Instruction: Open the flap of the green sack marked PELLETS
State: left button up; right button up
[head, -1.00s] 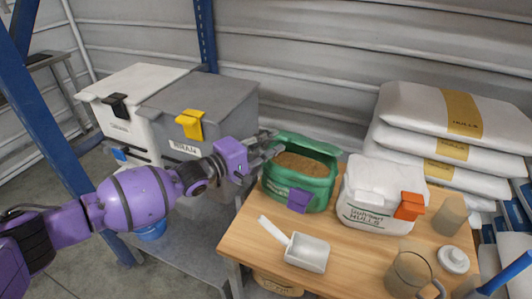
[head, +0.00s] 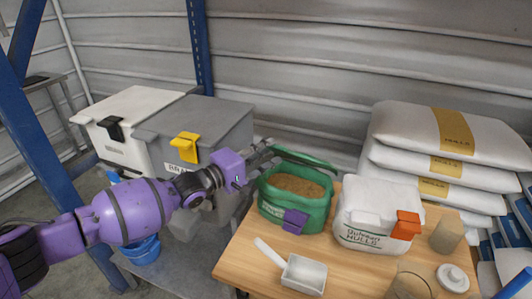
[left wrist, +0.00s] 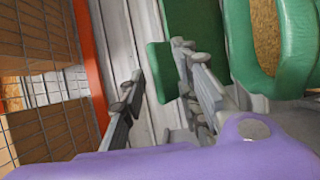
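The green sack (head: 318,215) stands on the wooden table, its top open and brown pellets (head: 297,186) showing. A purple clip is on its front; its label is too small to read surely. Its green flap (head: 305,158) is folded back at the rear rim and seen nearly edge-on. My left gripper (head: 268,155) is at the sack's rear left corner, beside the flap. In the left wrist view its fingers (left wrist: 155,80) are apart, with part of the green flap (left wrist: 192,30) behind and beside the right finger. My right gripper is not in view.
A white sack (head: 375,210) with an orange clip stands right of the green one. A white scoop (head: 303,274) lies in front. Grey (head: 195,130) and white (head: 125,125) bins stand left behind my arm. Stacked white sacks (head: 445,150) are at right.

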pick_arm(q)
jog(key=v, duration=1.2)
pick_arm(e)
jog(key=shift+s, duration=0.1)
pick_arm(q)
jog(key=shift+c, duration=0.3)
